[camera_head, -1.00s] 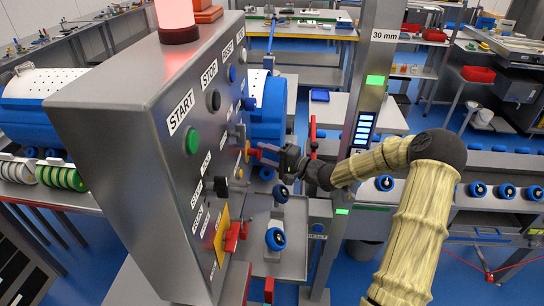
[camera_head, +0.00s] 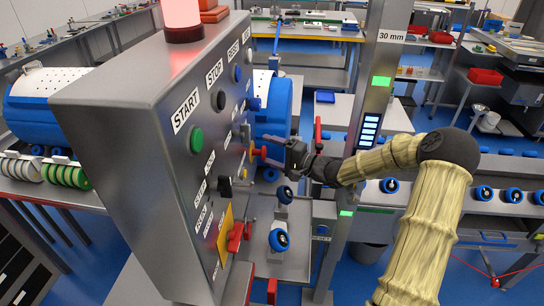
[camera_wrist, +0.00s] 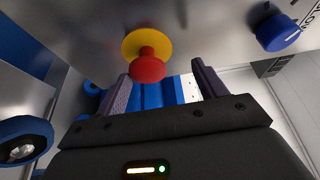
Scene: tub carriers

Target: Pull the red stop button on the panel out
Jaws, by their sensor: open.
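The red stop button (camera_head: 259,153) sticks out of the right-hand face of the grey panel (camera_head: 120,130), on a yellow collar (camera_head: 251,151). In the wrist view the red button (camera_wrist: 147,69) shows its round head in front of the yellow collar (camera_wrist: 143,43). My gripper (camera_head: 272,152) is open just right of the button, its fingers pointing at the panel. In the wrist view my gripper (camera_wrist: 160,75) has its fingers spread with nothing clamped between them. The button head lies ahead of the gap, nearer the left finger. Whether a finger touches it I cannot tell.
A green START button (camera_head: 196,140), a black STOP button (camera_head: 219,100) and a blue knob (camera_wrist: 278,32) are on the same panel. A red-handled lever (camera_head: 236,236) sits lower down. A grey post (camera_head: 375,80) stands right of my gripper.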

